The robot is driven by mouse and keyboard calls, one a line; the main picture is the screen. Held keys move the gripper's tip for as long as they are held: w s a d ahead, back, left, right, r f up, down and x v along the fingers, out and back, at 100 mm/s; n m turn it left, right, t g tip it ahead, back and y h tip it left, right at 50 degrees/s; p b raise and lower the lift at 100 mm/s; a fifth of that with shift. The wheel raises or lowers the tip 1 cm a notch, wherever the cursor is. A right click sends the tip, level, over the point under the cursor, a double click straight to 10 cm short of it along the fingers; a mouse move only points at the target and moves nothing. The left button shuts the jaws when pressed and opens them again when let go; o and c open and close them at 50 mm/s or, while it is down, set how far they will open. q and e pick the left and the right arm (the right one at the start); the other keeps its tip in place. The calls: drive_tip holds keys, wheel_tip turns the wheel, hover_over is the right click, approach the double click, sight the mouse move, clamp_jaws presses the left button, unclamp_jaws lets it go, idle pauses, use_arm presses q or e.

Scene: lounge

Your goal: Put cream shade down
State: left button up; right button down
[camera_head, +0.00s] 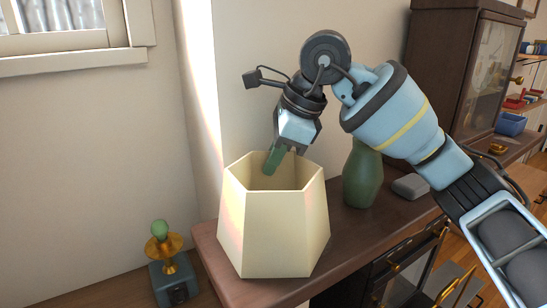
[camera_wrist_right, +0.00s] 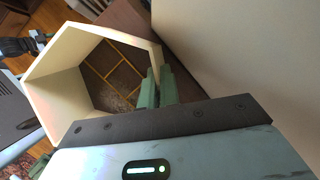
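The cream shade (camera_head: 270,235), a six-sided open lampshade, stands upright over the left end of the dark wooden cabinet top (camera_head: 345,240). I cannot tell whether its lower edge touches the wood. My right gripper (camera_head: 274,160) reaches down to the far rim, with one green finger inside the shade. In the right wrist view the green fingers (camera_wrist_right: 160,86) lie close together on either side of the shade's wall (camera_wrist_right: 58,85), shut on it. My left gripper is not seen in the head view.
A green vase (camera_head: 363,176) stands right of the shade, with a grey rounded object (camera_head: 410,187) beyond it. A small brass lamp base with a green bulb (camera_head: 161,252) is at lower left. The wall is close behind. A tall glass-fronted cabinet (camera_head: 480,80) rises at right.

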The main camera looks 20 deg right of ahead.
drive_tip(key=shift+f, duration=0.1)
drive_tip(key=c, duration=2)
unclamp_jaws()
drive_tip(key=shift+c, duration=0.2)
drive_tip(key=o, duration=0.4)
drive_tip(key=shift+s+d+r, duration=0.1)
drive_tip(key=shift+r, duration=0.45)
drive_tip(key=v, duration=1.1)
